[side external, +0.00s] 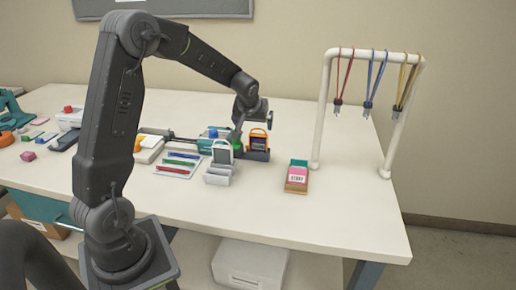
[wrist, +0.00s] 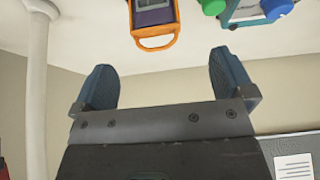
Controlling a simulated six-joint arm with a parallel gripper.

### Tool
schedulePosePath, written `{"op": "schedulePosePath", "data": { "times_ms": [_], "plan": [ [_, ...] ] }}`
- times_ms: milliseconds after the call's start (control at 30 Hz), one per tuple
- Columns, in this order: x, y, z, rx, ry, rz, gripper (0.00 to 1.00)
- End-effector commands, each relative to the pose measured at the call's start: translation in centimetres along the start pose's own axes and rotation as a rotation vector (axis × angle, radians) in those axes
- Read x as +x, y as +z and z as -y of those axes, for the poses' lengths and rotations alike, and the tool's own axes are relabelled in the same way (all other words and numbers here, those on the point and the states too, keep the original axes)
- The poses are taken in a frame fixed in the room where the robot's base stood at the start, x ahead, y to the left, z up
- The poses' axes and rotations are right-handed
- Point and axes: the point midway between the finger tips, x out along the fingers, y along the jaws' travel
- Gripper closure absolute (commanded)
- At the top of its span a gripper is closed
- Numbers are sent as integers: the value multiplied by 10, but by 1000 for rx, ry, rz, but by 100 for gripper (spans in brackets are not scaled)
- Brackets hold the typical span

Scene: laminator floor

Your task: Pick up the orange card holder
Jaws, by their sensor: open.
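The orange card holder (side external: 259,140) has a looped orange top and a dark purple face. It stands upright in a dark stand (side external: 258,155) near the middle of the table. In the wrist view the orange card holder (wrist: 153,17) shows at the top edge, partly cut off, ahead of the fingertips. My gripper (wrist: 162,68) is open, with nothing between its two blue-grey fingers. In the side view my gripper (side external: 243,126) hangs just left of and above the holder, its fingers hard to make out. I see no contact.
A grey holder (side external: 221,155) in a light stand sits close on the left. Pens on a tray (side external: 178,163) lie left, a pink-and-green card box (side external: 297,177) right. A white lanyard rack (side external: 325,110) stands farther right.

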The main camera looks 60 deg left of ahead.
Motion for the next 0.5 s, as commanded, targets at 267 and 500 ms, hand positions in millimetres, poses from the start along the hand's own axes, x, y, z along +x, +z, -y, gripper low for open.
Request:
{"op": "schedulePosePath", "data": {
  "times_ms": [267,500],
  "plan": [
    [36,0,0,1,0,1,0],
    [60,1,-4,3,-1,3,0]
  ]
}}
